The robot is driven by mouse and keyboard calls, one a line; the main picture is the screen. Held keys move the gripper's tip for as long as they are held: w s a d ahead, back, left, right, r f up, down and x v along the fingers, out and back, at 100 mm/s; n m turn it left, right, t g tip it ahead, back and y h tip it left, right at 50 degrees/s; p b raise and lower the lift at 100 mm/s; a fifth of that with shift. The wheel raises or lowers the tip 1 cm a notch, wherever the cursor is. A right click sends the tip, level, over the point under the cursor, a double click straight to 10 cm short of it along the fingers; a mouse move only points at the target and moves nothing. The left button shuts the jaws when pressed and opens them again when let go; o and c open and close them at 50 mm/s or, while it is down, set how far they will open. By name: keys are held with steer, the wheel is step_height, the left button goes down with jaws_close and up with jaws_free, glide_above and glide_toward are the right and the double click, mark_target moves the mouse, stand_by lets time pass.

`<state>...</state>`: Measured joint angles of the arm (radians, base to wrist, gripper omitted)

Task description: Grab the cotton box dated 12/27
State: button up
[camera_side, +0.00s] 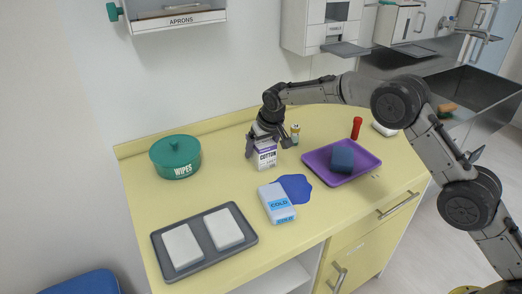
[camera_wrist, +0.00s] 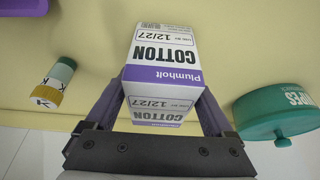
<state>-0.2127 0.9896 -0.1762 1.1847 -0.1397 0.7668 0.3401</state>
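The cotton box (camera_side: 265,155) is white with a purple band and stands on the yellow counter near its middle. In the wrist view the cotton box (camera_wrist: 162,58) shows the words COTTON, Plumholt and the date 12/27, printed on two of its faces. My gripper (camera_side: 268,143) is at the upper part of the box. In the wrist view my gripper (camera_wrist: 164,95) has one finger on each side of the box, spread about as wide as the box. I see no clear grip; whether the fingers touch its sides is hard to see.
A green wipes tub (camera_side: 176,158) stands left. A cold pack box (camera_side: 277,204) and blue pouch (camera_side: 297,187) lie in front. A purple tray (camera_side: 368,160) with a dark blue cube is right. A small vial (camera_side: 295,133) and red bottle (camera_side: 356,128) stand behind. A grey tray (camera_side: 247,243) holds white pads.

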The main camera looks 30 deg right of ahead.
steer(key=c, duration=1)
steer(key=shift+r, duration=0.15)
steer(key=shift+c, duration=0.2)
